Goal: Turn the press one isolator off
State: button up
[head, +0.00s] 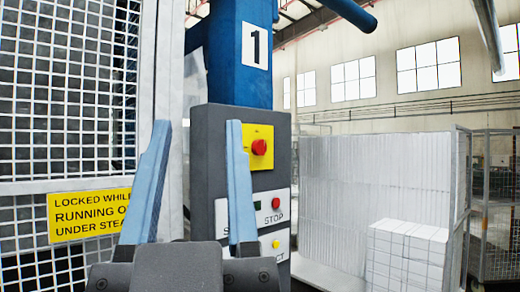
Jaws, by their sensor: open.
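The press one isolator (259,147) is a red knob on a yellow plate, on the face of a dark grey control box (217,150). A blue column (240,75) above it bears a white label with a "1". I cannot tell which way the knob is turned. My gripper (198,123) is open and empty, its two long light-blue fingers pointing up. The right finger stands in front of the box and hides the yellow plate's left edge. The knob is just right of that finger, outside the gap. The distance between finger and knob is unclear.
Below the isolator are a red STOP button (276,203) and a yellow button (276,244), their panels partly hidden by my gripper. A mesh guard (70,90) with a yellow warning sign (88,214) stands left. White blocks (407,255) stand in a mesh cage at right.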

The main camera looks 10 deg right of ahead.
aim_at(258, 147)
jog(key=z, duration=0.25)
jog(key=i+l+u, duration=0.1)
jog(key=i+l, duration=0.55)
jog(key=i, duration=0.2)
jog(key=i+l+u, duration=0.1)
jog(key=i+l, duration=0.65)
jog(key=i, duration=0.1)
